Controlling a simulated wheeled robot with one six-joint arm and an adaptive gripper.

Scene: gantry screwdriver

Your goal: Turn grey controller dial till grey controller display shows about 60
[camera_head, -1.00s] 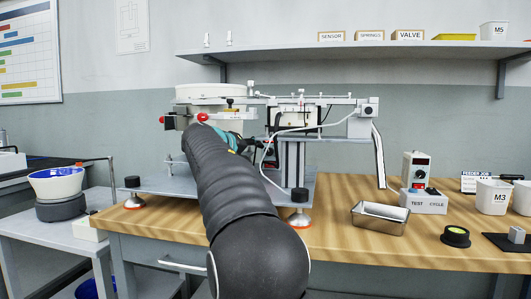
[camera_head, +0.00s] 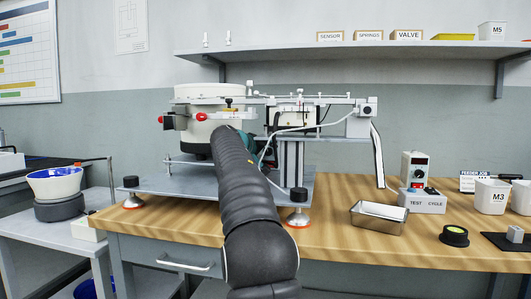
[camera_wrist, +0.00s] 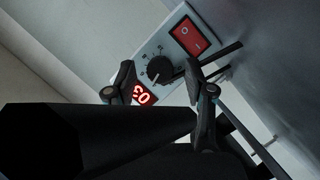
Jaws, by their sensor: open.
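The grey controller (camera_wrist: 187,15) shows in the wrist view as a tilted pale panel. Its black dial (camera_wrist: 160,71) sits mid-panel with tick marks around it. The red-lit display (camera_wrist: 142,94) is below left and shows a 0 and a 3; the tilt makes their order uncertain. My gripper (camera_wrist: 160,68) is open, with one finger on each side of the dial; I cannot tell whether either touches it. In the head view my arm hides the fingers and this panel; only a teal part by my wrist shows.
The gantry machine (camera_head: 292,155) with a white round bowl (camera_head: 208,98) surrounds my arm.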

